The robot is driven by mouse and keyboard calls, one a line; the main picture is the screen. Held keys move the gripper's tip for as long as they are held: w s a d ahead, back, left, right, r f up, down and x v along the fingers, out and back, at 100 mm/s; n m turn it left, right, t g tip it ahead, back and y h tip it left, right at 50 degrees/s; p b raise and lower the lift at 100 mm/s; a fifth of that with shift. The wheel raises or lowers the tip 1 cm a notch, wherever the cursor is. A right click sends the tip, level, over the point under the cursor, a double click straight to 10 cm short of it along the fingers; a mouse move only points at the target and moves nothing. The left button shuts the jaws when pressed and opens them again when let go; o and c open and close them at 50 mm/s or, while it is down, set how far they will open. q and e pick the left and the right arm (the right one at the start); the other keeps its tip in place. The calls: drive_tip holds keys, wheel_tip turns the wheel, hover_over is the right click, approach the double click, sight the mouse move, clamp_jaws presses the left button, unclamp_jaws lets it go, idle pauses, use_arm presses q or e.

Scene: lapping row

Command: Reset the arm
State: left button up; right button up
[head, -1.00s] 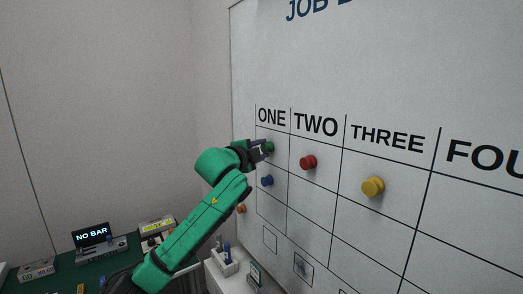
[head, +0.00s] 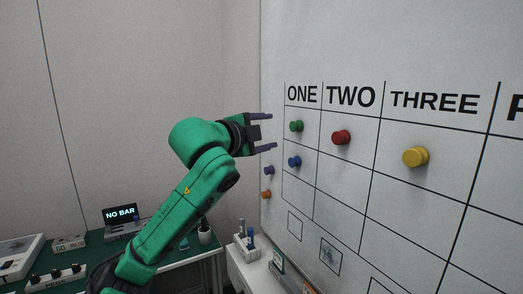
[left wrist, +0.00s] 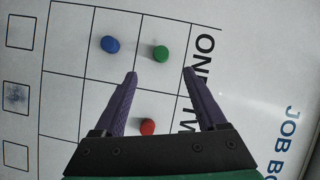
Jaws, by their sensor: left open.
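My left arm is green, and its gripper (head: 268,132) is open and empty, with two dark purple fingers pointing at the whiteboard (head: 345,38). It is left of the green magnet (head: 296,126) in column ONE, apart from it. In the left wrist view the open fingers (left wrist: 160,75) face the board, with the green magnet (left wrist: 161,54) beyond the gap between them and the red magnet (left wrist: 148,126) nearer the palm. The blue magnet (head: 294,161) is below the green one, and the red magnet (head: 341,137) is in column TWO. My right gripper is not in view.
A yellow magnet (head: 415,156) is in column THREE. Purple (head: 269,170) and orange (head: 266,194) magnets are at the board's left edge. A pen holder (head: 246,246) is below. A green-topped bench (head: 88,258) with a NO BAR display (head: 120,214) is at lower left.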

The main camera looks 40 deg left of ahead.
use_arm(q)
drive_tip(key=shift+s+d+r, duration=0.1)
drive_tip(key=shift+s+d, duration=0.1)
drive_tip(key=shift+s, duration=0.95)
